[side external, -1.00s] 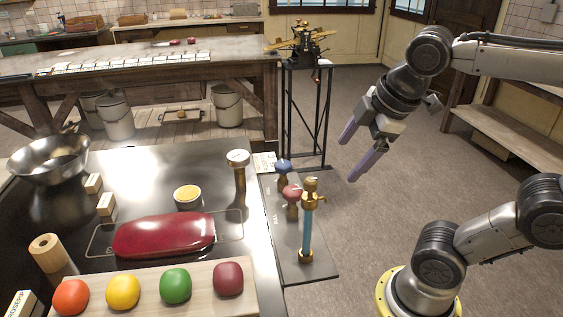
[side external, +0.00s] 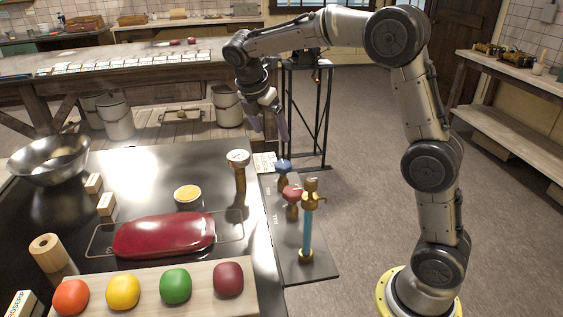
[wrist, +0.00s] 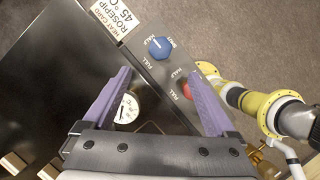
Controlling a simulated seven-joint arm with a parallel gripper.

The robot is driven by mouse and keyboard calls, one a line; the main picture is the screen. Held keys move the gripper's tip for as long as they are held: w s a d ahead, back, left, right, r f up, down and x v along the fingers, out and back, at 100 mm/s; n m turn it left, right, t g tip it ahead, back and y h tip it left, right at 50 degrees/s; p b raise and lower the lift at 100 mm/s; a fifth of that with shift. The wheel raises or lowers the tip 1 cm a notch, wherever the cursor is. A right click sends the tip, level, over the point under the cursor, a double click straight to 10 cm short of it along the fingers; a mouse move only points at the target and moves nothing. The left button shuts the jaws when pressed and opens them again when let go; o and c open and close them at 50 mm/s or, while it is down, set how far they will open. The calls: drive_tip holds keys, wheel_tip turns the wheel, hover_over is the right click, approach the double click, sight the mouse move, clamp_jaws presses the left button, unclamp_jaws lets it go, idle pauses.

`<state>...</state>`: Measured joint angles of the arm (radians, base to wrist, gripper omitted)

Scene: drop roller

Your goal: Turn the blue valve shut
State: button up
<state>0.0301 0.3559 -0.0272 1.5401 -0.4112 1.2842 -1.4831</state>
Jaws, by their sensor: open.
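The blue valve (side external: 283,165) is a round knob on a brass stem at the back of a dark plate beside the table. In the wrist view the blue valve (wrist: 159,47) is ringed by labels reading HALF, SHUT and FULL; I cannot tell surely which its pale mark points to. My gripper (side external: 270,136) is open and empty, pointing down, above and slightly left of the blue valve in the side view. In the wrist view the valve lies just beyond the purple fingertips of my gripper (wrist: 158,72), apart from them.
A red valve (side external: 291,194) and a brass tap on a blue column (side external: 307,232) stand close in front. A gauge on a post (side external: 238,160) and a Rosepip heat card (side external: 264,162) are to the left. A red cushion-like loaf (side external: 163,235) lies on the table.

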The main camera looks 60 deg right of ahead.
sight(282, 164)
drive_tip(key=x, duration=1.3)
drive_tip(key=shift+f, duration=0.3)
drive_tip(key=c, duration=1.4)
drive_tip(key=shift+o, duration=0.2)
